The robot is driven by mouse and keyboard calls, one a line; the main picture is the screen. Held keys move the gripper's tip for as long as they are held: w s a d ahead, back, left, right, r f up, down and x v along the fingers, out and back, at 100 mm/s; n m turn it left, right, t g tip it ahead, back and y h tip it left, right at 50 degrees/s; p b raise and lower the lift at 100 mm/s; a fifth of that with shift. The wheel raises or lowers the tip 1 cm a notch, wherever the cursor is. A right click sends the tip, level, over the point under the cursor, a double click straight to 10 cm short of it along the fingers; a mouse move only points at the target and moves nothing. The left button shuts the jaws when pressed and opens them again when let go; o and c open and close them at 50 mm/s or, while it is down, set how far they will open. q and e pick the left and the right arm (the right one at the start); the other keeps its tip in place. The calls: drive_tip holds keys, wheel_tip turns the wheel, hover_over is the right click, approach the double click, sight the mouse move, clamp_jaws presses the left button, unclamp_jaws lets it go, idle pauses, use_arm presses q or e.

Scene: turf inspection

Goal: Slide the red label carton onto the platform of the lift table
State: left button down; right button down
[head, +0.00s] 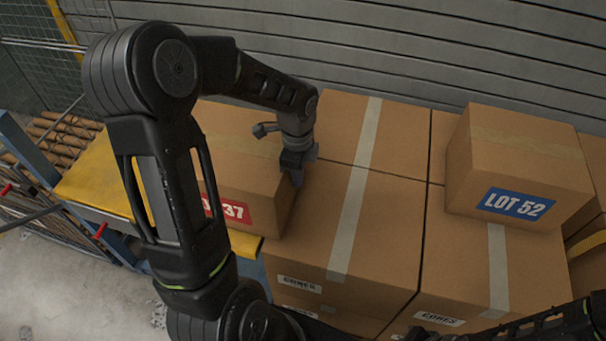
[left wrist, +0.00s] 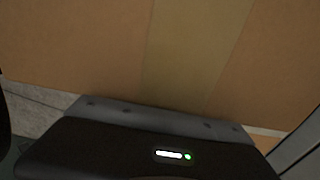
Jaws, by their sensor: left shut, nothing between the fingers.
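The red label carton (head: 243,150) is a brown box with a red label (head: 232,211) ending in 37, partly hidden behind my left arm. The lift table's yellow platform (head: 92,182) shows to its left, and a yellow edge shows below the carton's front. How much of the carton rests on the platform is hidden. My left gripper (head: 296,175) is shut and empty, pointing down at the carton's right side; contact is unclear. In the left wrist view, taped cardboard (left wrist: 195,50) fills the space close beyond the gripper body. My right gripper is out of view.
Large taped cartons (head: 330,215) stand to the right of the red label carton. A carton with a blue LOT 52 label (head: 515,150) sits on top of them. A slatted wall (head: 400,50) rises behind. A roller conveyor (head: 65,135) lies at the far left.

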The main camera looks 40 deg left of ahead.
sight(250, 147)
use_arm(q)
drive_tip(key=s+a, duration=0.2)
drive_tip(key=a, duration=0.5)
drive_tip(key=s+a+p, duration=0.1)
drive_tip(key=s+a, duration=0.2)
drive_tip(key=a, duration=0.4)
drive_tip(key=shift+a, duration=0.25)
drive_tip(key=d+r, duration=0.1)
drive_tip(key=r, duration=0.2)
drive_tip(key=d+r, duration=0.1)
drive_tip(key=r, duration=0.2)
drive_tip(key=w+d+r+b, duration=0.1)
drive_tip(key=r, duration=0.3)
drive_tip(key=shift+w+d, duration=0.1)
drive_tip(key=shift+d, duration=0.3)
